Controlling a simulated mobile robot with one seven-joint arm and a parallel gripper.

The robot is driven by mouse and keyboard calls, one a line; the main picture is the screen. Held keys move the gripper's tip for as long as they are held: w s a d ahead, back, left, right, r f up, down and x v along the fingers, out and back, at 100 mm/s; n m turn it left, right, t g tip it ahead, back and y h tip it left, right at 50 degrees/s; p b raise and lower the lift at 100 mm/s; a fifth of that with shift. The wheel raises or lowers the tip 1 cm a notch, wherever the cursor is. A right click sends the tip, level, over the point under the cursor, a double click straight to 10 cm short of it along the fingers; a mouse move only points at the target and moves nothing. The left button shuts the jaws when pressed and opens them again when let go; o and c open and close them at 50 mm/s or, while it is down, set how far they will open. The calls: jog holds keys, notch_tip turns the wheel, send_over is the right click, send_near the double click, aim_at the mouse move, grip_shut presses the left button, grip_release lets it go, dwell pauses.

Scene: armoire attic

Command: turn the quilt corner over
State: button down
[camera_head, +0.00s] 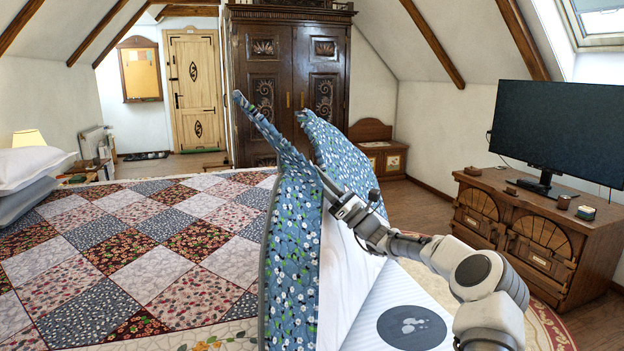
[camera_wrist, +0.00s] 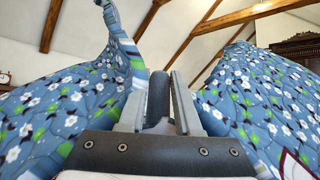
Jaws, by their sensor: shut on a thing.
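The patchwork quilt (camera_head: 150,255) lies over the bed, with red, grey and white squares. Its near right part is lifted, showing a blue floral face (camera_head: 290,265) that stands up in two raised peaks. My gripper (camera_head: 328,186) is at the fold between these peaks, shut on the quilt's edge. In the wrist view, a grey rolled edge of the quilt (camera_wrist: 158,98) is between the two fingers, and blue floral cloth rises on both sides. The fingertips are partly hidden by cloth in the head view.
A wooden cabinet (camera_head: 530,235) with a television (camera_head: 560,130) stands right. A dark armoire (camera_head: 290,85) stands behind. Pillows (camera_head: 30,165) lie at far left.

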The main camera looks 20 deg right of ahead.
jog(key=shift+f, duration=0.1)
jog(key=c, duration=0.6)
grip_release()
jog(key=p+v, duration=0.3)
jog(key=v, duration=1.4)
jog(key=shift+d, duration=0.15)
jog(key=shift+s+f, duration=0.1)
